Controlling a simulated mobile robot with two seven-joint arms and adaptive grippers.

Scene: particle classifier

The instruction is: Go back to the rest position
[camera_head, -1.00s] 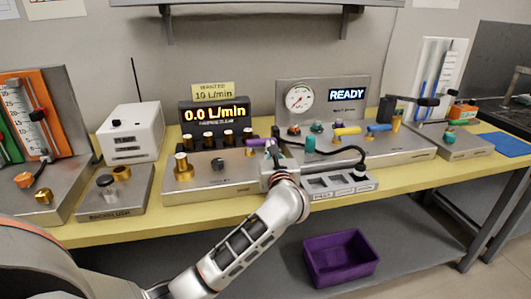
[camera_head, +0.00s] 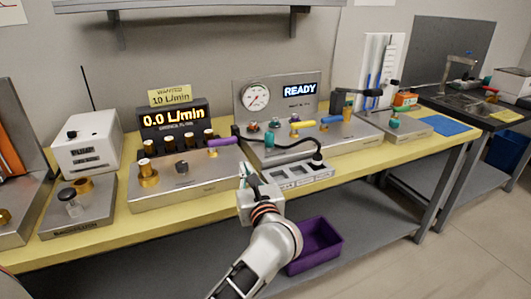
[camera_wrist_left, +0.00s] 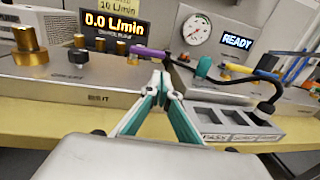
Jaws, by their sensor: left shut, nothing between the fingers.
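My left gripper (camera_head: 246,176) is in front of the yellow bench (camera_head: 110,240), between the flow unit and the grey slotted tray. In the left wrist view its teal fingers (camera_wrist_left: 163,82) meet at the tips, with nothing between them. The flow unit's display (camera_head: 175,118) reads 0.0 L/min. A purple-handled valve (camera_head: 222,142) sits at the unit's right end, beyond the fingertips and apart from them. My right gripper is in neither view.
The grey slotted tray (camera_head: 290,178) stands right of my gripper, with a black hose (camera_head: 275,150) running to it. The gauge panel (camera_head: 305,95) shows READY. A purple bin (camera_head: 318,245) sits on the lower shelf. A blue mat (camera_head: 450,126) lies at the bench's right end.

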